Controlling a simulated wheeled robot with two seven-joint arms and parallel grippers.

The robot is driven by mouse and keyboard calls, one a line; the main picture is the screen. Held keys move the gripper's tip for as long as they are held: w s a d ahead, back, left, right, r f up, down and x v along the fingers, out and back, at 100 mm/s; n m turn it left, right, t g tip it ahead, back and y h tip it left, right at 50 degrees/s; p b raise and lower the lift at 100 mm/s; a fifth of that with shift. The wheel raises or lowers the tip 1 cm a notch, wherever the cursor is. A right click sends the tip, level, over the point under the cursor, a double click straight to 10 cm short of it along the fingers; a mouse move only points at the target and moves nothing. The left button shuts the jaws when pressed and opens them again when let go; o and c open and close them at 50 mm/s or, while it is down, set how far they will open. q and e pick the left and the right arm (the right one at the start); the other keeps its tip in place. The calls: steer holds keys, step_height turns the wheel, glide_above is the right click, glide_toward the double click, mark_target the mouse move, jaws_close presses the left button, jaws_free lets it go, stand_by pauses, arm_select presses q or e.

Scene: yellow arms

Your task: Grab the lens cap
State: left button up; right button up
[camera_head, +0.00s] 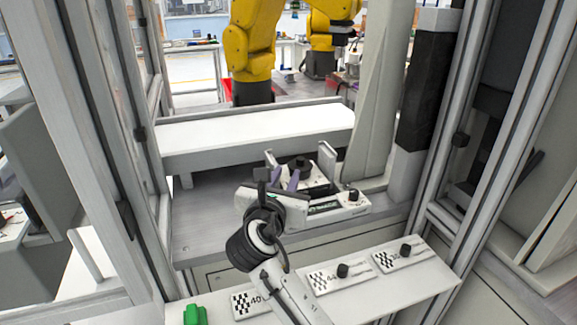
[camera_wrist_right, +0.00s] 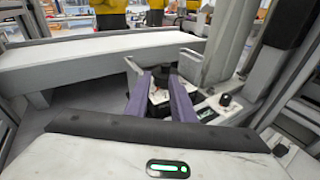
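A small black round piece (camera_head: 302,163), which may be the lens cap, sits on a light fixture with upright side plates on the grey bench. It also shows in the right wrist view (camera_wrist_right: 162,71), at or just beyond the fingertips. I cannot tell whether they touch it. My right gripper (camera_head: 287,171) has purple fingers, spread apart and pointing at the fixture; in the right wrist view the gripper (camera_wrist_right: 160,79) shows a gap between its fingers. My left gripper is not in view.
A black knob (camera_head: 353,195) stands on the fixture's right side. A front shelf carries checkered plates with black knobs (camera_head: 343,270) and a green piece (camera_head: 195,315). A white beam (camera_head: 255,135) lies behind. Frame posts stand left and right.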

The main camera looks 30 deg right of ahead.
mark_target(299, 160)
steer(key=shift+d+r+g, duration=0.15)
steer(key=shift+d+g, duration=0.05)
steer(key=shift+g, duration=0.2)
steer(key=shift+w+d+n+h, duration=0.2)
steer(key=shift+d+n+h, duration=0.05)
steer(key=shift+n+h, duration=0.05)
steer(key=x, duration=0.9)
steer(key=shift+w+d+f, duration=0.1)
steer(key=shift+d+f, duration=0.2)
jaws_close()
